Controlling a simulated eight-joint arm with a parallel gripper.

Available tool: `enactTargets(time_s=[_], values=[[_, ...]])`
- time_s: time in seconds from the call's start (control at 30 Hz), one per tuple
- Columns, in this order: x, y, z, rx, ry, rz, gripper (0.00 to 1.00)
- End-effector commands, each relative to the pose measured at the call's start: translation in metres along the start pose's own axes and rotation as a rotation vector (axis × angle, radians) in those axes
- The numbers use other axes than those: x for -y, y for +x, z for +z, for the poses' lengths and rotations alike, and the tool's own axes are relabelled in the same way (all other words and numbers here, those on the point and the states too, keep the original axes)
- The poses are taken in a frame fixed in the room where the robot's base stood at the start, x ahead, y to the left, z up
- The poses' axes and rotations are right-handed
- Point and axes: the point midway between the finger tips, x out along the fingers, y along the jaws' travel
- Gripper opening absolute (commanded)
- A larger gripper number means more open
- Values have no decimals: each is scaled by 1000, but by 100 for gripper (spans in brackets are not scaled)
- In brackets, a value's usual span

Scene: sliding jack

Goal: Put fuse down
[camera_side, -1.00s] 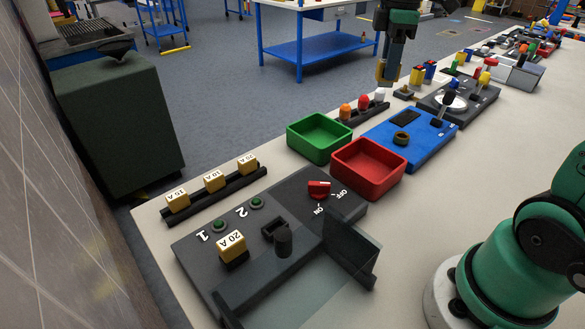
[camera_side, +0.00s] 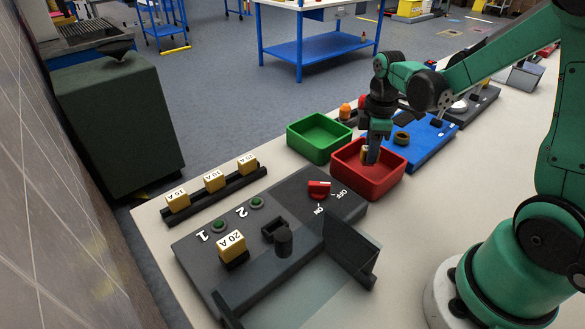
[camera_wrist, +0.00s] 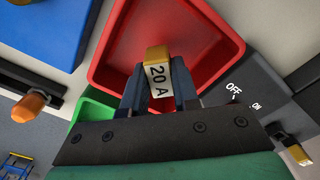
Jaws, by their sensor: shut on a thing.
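My gripper (camera_side: 371,155) is shut on a yellow fuse (camera_side: 364,152) and holds it at the red tray (camera_side: 345,177). In the wrist view, the fuse (camera_wrist: 158,72) shows a white label reading 20 A between the blue-grey fingers of my gripper (camera_wrist: 158,88). The red tray (camera_wrist: 218,38) is behind and around it there. Fuse and fingertips appear inside or just above the tray's opening; I cannot tell whether the fuse touches the floor. Another 20 A fuse (camera_side: 231,243) sits in the dark fuse panel (camera_side: 290,190), beside an empty-looking socket (camera_side: 272,229).
A green tray (camera_side: 316,137) stands left of the red one, and a blue panel (camera_side: 428,150) stands to its right. A rack (camera_side: 222,193) holds three yellow fuses. The panel has a red switch (camera_side: 319,189) and an open clear cover (camera_side: 349,250).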

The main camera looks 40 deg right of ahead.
Motion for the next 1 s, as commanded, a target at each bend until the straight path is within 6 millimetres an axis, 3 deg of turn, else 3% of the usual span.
enactTargets(time_s=[0.17,0.57,0.6,0.67,1.0], values=[[0,17,0,0,0,0,0],[0,22,0,0,0,0,0],[0,21,0,0,0,0,36],[0,21,0,0,0,0,53],[0,20,0,0,0,0,56]])
